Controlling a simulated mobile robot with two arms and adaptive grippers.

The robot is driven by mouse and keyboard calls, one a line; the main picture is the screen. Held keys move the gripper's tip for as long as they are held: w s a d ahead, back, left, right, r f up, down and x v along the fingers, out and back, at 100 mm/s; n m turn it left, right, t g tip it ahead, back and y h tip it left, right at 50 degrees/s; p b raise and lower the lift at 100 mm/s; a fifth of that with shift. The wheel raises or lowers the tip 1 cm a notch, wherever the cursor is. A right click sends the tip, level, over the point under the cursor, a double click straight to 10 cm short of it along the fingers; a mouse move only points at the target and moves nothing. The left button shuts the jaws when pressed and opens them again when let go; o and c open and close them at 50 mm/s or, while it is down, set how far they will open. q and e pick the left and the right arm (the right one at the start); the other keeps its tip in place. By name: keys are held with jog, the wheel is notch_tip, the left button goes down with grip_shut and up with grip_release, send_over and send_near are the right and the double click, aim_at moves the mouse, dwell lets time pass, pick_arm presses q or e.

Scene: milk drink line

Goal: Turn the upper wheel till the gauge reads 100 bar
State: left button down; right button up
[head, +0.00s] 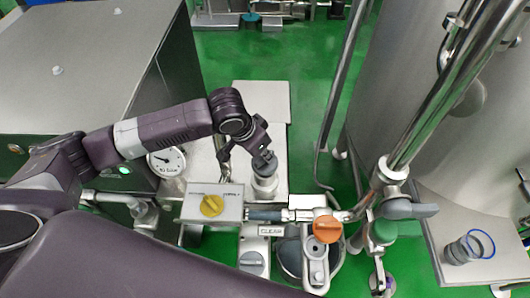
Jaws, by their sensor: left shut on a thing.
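A round white gauge (166,161) stands left of centre, partly under my left arm. Its needle and scale are too small to read surely. A dark grey wheel (264,164) sits on top of a pale upright fitting (265,184) near the centre. My left gripper (260,153) reaches it from above and is shut on this wheel. Its fingers hide part of the wheel's rim. I cannot tell from this view whether this is the upper wheel. My right gripper is not in view.
A box with a yellow knob (212,205) stands in front of the wheel. A large steel tank (430,120) fills the right. Green floor (310,120) shows behind.

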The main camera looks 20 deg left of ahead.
pick_arm(q)
jog(key=shift+r+m+p, duration=0.2)
jog(key=shift+m+p, duration=0.4)
jog(key=shift+p, duration=0.15)
jog(key=m+g+h+p, duration=0.1)
jog(key=m+p, duration=0.1)
jog(key=shift+m+p, duration=0.35)
jog(key=shift+m, duration=0.05)
jog(key=shift+m+g+h+p, duration=0.3)
jog(key=shift+m+h+p, duration=0.1)
jog(key=shift+m, duration=0.8)
jog(key=shift+f+m+g, duration=0.1)
jog(key=shift+m+g, duration=0.3)
jog(key=shift+m, duration=0.7)
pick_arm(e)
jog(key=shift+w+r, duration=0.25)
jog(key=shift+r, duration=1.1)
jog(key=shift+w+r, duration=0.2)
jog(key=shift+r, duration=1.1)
pick_arm(q)
jog(key=c, duration=2)
grip_release()
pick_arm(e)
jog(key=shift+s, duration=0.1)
